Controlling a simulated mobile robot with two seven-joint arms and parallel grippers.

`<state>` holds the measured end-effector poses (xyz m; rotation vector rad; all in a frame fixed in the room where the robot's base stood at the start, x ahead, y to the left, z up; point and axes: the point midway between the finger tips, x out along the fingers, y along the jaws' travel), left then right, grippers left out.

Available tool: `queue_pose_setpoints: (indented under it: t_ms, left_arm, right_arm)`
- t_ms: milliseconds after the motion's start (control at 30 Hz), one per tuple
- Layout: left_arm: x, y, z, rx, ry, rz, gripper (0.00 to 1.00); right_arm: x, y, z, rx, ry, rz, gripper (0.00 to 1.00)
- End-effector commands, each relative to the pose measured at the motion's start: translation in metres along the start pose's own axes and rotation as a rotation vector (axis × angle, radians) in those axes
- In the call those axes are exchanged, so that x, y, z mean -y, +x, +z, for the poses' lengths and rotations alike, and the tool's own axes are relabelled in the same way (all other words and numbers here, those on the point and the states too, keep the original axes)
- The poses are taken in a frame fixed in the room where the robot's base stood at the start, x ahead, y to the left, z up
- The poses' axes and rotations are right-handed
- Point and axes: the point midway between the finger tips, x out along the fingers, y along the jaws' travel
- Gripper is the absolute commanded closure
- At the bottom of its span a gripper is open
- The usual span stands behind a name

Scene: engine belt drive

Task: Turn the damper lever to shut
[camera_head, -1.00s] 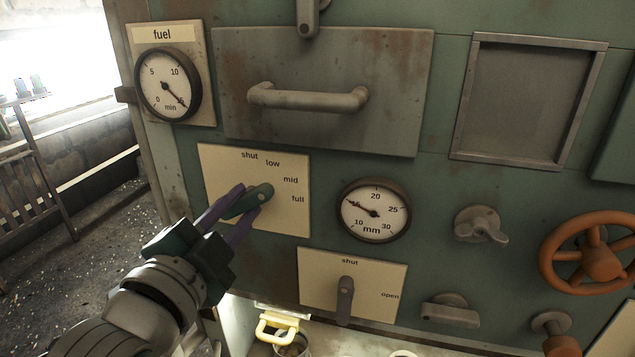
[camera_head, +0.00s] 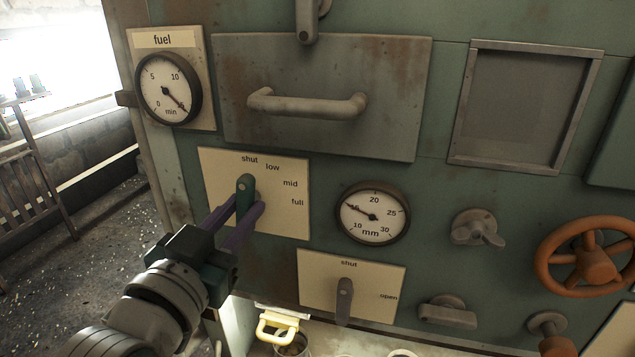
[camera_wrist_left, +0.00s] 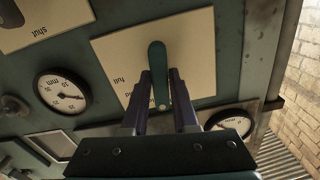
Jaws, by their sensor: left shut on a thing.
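The dark green lever (camera_head: 245,188) sits on a cream plate (camera_head: 218,172) marked shut, low, mid and full. It stands nearly upright in the head view, its upper end pointing up to "shut". My left gripper (camera_head: 238,207) is shut on the lever from below, with one purple finger on each side of it. In the left wrist view the green lever (camera_wrist_left: 157,62) shows between the two fingers (camera_wrist_left: 161,85), the plate upside down behind it. The fingers hide part of the lever's lower end. My right gripper is not in view.
A grey lever (camera_head: 344,292) on a shut/open plate (camera_head: 380,285) is lower right. A mm gauge (camera_head: 372,213) lies to the right, a fuel gauge (camera_head: 167,88) above left, and a drawer handle (camera_head: 308,104) above. An orange wheel (camera_head: 590,262) is far right.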

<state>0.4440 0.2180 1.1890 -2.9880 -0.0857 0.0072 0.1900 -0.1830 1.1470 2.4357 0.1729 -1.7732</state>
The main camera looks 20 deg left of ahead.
Motion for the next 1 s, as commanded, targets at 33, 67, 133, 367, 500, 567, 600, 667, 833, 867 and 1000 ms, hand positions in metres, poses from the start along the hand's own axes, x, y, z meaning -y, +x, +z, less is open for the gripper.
queue_pose_setpoints:
  t_ms: [33,67,133,367,500,567,600,667,833,867,1000]
  left_arm:
    - [-0.0002,0.0002,-0.0010,-0.002,-0.027,0.001,1.00]
    - [-0.0002,0.0002,-0.0010,-0.003,-0.043,0.001,1.00]
    - [-0.0002,0.0002,-0.0011,-0.003,-0.078,0.001,1.00]
    - [0.0000,0.0002,-0.0012,-0.004,-0.148,0.000,1.00]
    - [0.0000,0.0003,-0.0012,-0.004,-0.165,0.000,1.00]
    - [0.0000,0.0003,-0.0012,-0.004,-0.168,0.000,1.00]
    - [0.0000,0.0003,-0.0012,-0.004,-0.169,0.000,1.00]
    - [0.0000,0.0002,-0.0012,-0.004,-0.169,0.000,1.00]
    - [0.0000,0.0002,-0.0012,-0.004,-0.169,0.000,1.00]
    - [0.0000,0.0002,-0.0012,-0.004,-0.169,0.000,1.00]
    - [-0.0001,0.0002,-0.0010,-0.003,-0.169,0.000,0.60]
  right_arm:
    - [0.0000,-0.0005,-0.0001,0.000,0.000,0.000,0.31]
    - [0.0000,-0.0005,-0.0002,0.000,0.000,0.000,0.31]
    - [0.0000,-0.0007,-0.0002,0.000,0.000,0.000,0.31]
    - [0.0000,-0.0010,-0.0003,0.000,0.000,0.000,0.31]
    - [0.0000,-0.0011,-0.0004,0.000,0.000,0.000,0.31]
    - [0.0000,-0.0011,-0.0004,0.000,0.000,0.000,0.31]
    - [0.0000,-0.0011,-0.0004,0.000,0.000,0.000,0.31]
    - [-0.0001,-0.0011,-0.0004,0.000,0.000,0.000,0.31]
    - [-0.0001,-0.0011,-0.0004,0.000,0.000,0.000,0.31]
    - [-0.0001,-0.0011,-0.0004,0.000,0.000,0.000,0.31]
    - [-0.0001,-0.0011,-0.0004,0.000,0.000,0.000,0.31]
